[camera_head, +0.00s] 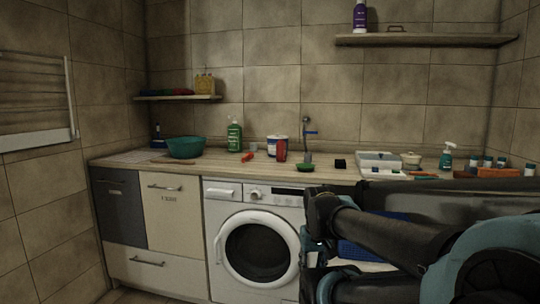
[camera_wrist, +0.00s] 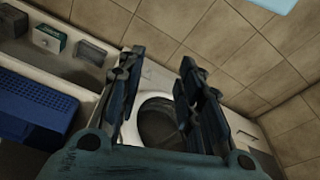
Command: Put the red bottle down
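A red bottle (camera_head: 281,150) stands upright on the wooden counter (camera_head: 225,168), beside a white and blue canister (camera_head: 271,147). My gripper (camera_wrist: 162,60) is open, with its two dark fingers wide apart and nothing between them. Past the fingers, the wrist view shows the washing machine's round door (camera_wrist: 158,120). In the head view my gripper is low at the right, in front of the washing machine (camera_head: 257,245), apart from the red bottle. The red bottle is not seen in the wrist view.
A green bottle (camera_head: 235,136), a teal basin (camera_head: 186,147), a small red item (camera_head: 247,157) and a green brush (camera_head: 305,168) are on the counter. Trays and small bottles crowd its right end. A blue basket (camera_wrist: 38,110) is left of my gripper. Shelves hang above.

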